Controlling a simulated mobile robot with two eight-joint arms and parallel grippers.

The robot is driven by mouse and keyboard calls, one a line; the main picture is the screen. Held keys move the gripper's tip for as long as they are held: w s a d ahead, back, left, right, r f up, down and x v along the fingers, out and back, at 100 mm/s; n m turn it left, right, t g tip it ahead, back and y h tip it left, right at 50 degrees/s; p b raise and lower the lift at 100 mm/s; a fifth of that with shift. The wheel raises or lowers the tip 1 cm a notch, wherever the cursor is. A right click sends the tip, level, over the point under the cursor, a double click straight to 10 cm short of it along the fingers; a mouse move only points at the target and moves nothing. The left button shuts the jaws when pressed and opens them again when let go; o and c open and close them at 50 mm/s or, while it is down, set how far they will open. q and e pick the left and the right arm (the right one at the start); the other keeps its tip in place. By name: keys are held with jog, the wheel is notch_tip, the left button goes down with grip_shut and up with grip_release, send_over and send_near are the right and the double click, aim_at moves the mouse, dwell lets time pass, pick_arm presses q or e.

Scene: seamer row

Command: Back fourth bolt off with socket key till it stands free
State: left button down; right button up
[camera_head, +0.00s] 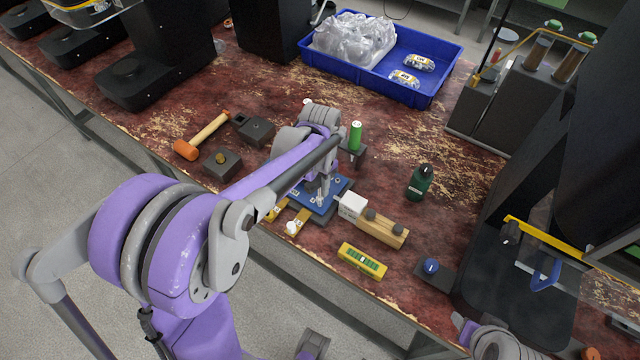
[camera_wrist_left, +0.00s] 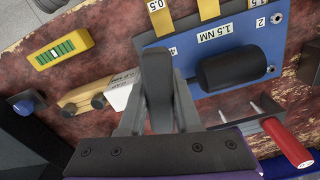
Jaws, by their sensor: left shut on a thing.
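My left gripper (camera_head: 324,188) is over the blue plate (camera_head: 335,187) in the head view. In the left wrist view the fingers (camera_wrist_left: 158,110) are closed around a dark grey upright bar (camera_wrist_left: 157,85), which looks like the socket key's handle. Its lower end is hidden. I cannot make out the fourth bolt. My right gripper does not show.
A green-handled tool (camera_head: 355,135) stands behind. A hammer (camera_head: 207,132) lies left; a blue tray (camera_head: 437,91) is at the back. A red handle (camera_wrist_left: 288,143) shows near the plate.

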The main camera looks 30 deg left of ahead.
pick_arm(q)
jog(key=shift+r+m, duration=0.1)
jog(key=shift+m, duration=1)
jog(key=shift+f+b, duration=0.45)
jog(key=shift+f, duration=0.1)
dwell(0.3)
